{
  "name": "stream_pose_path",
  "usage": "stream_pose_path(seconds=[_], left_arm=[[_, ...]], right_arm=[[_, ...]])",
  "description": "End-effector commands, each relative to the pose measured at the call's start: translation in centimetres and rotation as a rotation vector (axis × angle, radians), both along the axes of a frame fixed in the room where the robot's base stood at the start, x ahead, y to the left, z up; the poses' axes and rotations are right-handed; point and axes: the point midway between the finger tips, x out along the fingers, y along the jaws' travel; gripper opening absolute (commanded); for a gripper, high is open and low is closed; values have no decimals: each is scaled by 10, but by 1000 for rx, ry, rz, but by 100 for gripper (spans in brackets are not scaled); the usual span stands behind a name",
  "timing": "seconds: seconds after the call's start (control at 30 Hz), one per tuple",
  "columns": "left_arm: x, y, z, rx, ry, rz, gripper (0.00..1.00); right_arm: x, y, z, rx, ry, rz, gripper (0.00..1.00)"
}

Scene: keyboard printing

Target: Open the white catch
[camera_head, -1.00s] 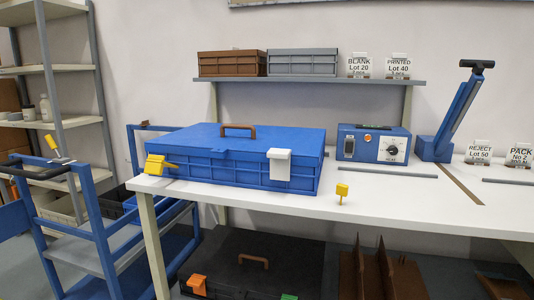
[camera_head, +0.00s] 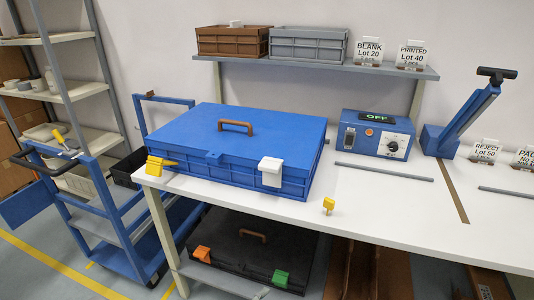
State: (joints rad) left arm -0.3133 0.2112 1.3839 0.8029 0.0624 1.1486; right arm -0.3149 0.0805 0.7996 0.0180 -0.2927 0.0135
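A blue case (camera_head: 225,160) with a brown handle on its lid (camera_head: 235,126) lies on the white table. Its lid is down. The white catch (camera_head: 270,171) sits at the right of the case's front side, from the lid edge down over the front wall. I cannot tell for certain whether the white catch is latched. Neither of my grippers is in view.
A small yellow piece (camera_head: 328,205) stands on the table right of the case. A blue control box reading OFF (camera_head: 377,134) and a blue lever press (camera_head: 440,140) stand further right. A dark case (camera_head: 250,262) with orange and green catches lies below.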

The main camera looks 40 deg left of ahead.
Motion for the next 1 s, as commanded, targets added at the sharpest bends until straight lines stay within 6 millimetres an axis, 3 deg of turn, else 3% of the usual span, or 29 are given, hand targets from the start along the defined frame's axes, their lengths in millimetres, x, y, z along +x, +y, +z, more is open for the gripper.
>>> stream_pose_path(seconds=[0.03, 0.1, 0.2, 0.3, 0.4, 0.57, 0.8, 1.0], left_arm=[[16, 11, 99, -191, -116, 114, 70], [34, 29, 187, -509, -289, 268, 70], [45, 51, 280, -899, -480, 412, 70], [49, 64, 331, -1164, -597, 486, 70], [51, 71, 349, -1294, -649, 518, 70], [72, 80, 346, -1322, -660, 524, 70], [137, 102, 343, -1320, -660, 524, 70], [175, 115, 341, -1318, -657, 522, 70]], right_arm=[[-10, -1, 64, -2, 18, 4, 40], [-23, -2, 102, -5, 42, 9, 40], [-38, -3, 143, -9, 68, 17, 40], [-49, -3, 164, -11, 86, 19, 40], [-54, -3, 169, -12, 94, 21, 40], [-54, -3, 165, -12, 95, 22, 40], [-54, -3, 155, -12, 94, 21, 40], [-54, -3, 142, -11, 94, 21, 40]])
